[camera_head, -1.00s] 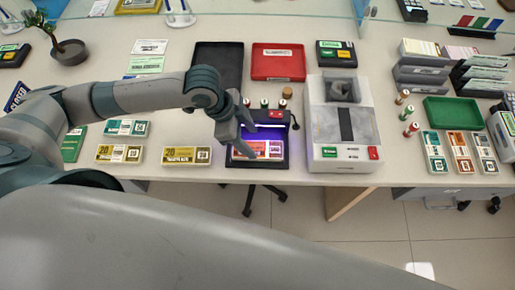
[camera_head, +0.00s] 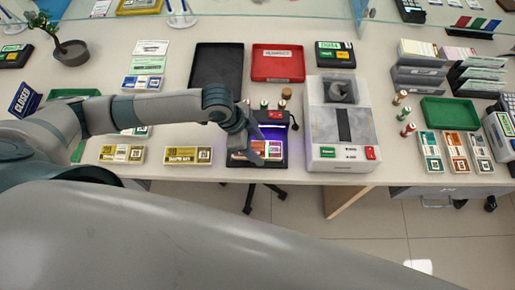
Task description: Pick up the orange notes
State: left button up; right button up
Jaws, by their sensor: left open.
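Orange notes (camera_head: 270,147) with a white label lie on the lit black note checker (camera_head: 280,163) near the counter's front edge. My left gripper (camera_head: 250,153) points down over their left part, with its fingers open. The fingers hide part of the notes, and I cannot tell whether they touch them. A second orange bundle (camera_head: 456,151) lies at the right, between a green bundle (camera_head: 430,151) and a grey one (camera_head: 479,150). My right gripper is out of view.
A white counting machine (camera_head: 342,125) stands right of the checker. Yellow bundles (camera_head: 188,156) lie to its left. Behind are a black tray (camera_head: 217,66), a red tray (camera_head: 277,62) and small rolls (camera_head: 286,94). A glass screen crosses the back.

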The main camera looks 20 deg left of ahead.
aim_at(259, 150)
pick_arm(q)
jog(key=c, duration=1)
jog(key=shift+o, duration=0.2)
jog(key=shift+r, duration=0.1)
jog(key=shift+r, duration=0.45)
jog(key=r, duration=0.1)
jog(key=r+b, duration=0.1)
jog(key=r, duration=0.1)
jog(key=shift+s+d+r+b, duration=0.15)
jog(key=shift+d+b, duration=0.15)
jog(key=shift+b, duration=0.1)
jog(key=s+d+r+b, duration=0.1)
jog(key=s+d+r, duration=0.5)
jog(key=d, duration=0.2)
jog(key=shift+s+d+r+b, duration=0.3)
jog(key=shift+d+r+b, duration=0.05)
jog(key=shift+d, duration=0.05)
